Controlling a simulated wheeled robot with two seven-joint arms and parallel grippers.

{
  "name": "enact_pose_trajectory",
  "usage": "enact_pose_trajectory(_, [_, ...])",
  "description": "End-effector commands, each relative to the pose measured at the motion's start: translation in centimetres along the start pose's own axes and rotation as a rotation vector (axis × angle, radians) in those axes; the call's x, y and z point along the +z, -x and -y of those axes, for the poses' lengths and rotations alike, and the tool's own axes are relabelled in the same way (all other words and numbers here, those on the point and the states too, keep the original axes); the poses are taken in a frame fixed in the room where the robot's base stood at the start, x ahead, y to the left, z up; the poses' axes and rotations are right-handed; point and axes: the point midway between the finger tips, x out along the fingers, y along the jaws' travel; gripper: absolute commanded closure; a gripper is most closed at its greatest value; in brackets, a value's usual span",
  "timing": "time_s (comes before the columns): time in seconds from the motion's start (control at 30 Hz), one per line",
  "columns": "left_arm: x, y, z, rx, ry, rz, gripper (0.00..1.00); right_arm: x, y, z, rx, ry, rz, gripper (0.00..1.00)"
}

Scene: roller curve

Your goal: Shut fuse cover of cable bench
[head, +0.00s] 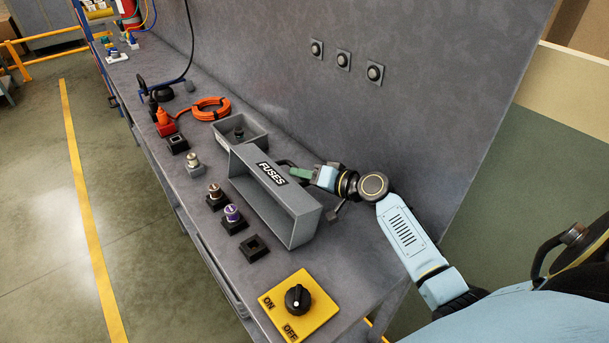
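The fuse cover (291,204) is a grey, hollow, box-shaped lid labelled FUSES. It stands tilted up on the bench, its open side facing the fuse sockets at the left, so it is open. My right gripper (300,173) is at the back side of the cover, close to its labelled face. Whether it touches the cover, and how far its fingers are apart, I cannot tell. Fuses with brown (214,190) and purple (232,213) bodies stand in black sockets in front of the cover. My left gripper is not in view.
A yellow ON/OFF switch plate (320,307) with a black knob lies near the bench's (345,262) near end. A grey tray (257,128), an orange cable coil (211,108) and a red plug (166,124) lie farther along. The grey back panel (440,90) rises behind the bench.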

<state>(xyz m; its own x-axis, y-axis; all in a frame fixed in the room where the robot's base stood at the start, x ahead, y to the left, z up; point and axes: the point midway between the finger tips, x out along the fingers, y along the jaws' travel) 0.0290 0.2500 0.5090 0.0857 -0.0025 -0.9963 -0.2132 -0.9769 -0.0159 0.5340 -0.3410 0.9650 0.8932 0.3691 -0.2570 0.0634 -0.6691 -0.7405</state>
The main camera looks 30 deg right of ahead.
Motion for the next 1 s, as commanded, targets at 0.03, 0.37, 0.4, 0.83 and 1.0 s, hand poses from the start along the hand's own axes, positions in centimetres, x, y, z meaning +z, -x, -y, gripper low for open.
enact_pose_trajectory(0.03, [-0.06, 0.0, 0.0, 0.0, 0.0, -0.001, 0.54, 0.01, -0.11, -0.01, 0.0, 0.0, 0.0, 0.66])
enact_pose_trajectory(0.37, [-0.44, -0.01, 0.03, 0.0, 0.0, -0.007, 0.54, 0.02, -0.09, -0.01, 0.0, 0.0, 0.001, 0.83])
enact_pose_trajectory(0.4, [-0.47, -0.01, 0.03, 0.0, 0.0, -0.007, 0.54, 0.02, -0.08, -0.02, 0.0, 0.0, 0.001, 0.88])
enact_pose_trajectory(0.83, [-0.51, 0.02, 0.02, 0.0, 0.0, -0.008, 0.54, 0.11, -0.19, -0.04, 0.004, 0.006, 0.004, 1.0])
enact_pose_trajectory(1.0, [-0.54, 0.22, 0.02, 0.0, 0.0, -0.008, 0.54, -0.09, -0.87, 0.47, 0.009, 0.028, 0.009, 1.0])
